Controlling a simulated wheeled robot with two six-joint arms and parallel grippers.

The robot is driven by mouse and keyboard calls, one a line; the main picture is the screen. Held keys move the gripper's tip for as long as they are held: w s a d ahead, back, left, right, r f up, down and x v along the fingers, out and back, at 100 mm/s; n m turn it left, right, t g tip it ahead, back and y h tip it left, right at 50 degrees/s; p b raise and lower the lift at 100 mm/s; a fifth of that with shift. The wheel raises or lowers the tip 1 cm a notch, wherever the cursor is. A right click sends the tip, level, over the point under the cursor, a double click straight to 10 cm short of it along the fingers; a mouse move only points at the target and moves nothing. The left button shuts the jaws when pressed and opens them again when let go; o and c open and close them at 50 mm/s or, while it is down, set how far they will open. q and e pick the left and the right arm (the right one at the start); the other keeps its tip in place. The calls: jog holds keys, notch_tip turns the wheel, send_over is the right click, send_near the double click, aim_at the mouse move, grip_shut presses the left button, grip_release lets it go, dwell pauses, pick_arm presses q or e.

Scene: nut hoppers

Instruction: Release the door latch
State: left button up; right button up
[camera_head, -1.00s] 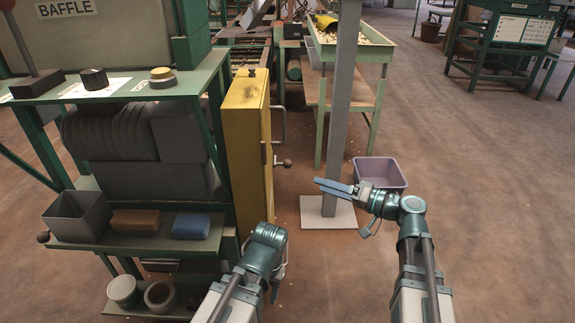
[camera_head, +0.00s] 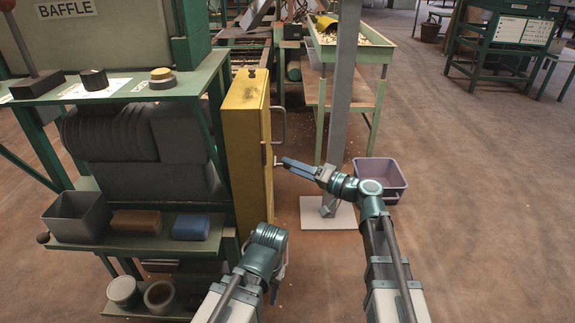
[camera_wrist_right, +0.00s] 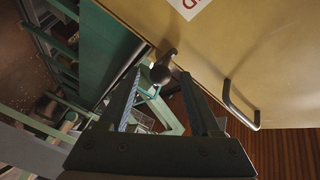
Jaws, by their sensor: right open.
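The yellow door panel (camera_head: 245,150) stands at the right side of the green machine, with a bar handle (camera_head: 282,125) on its right face. The handle also shows in the wrist view (camera_wrist_right: 238,108). In the wrist view the knob lies ahead, between the two finger tips.
A grey post (camera_head: 343,90) on a pale base plate (camera_head: 315,212) stands right behind my right gripper. A purple bin (camera_head: 390,172) sits on the floor beside it. A shelf with a grey box (camera_head: 78,228) is at left.

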jog(key=shift+x, duration=1.2)
grip_shut()
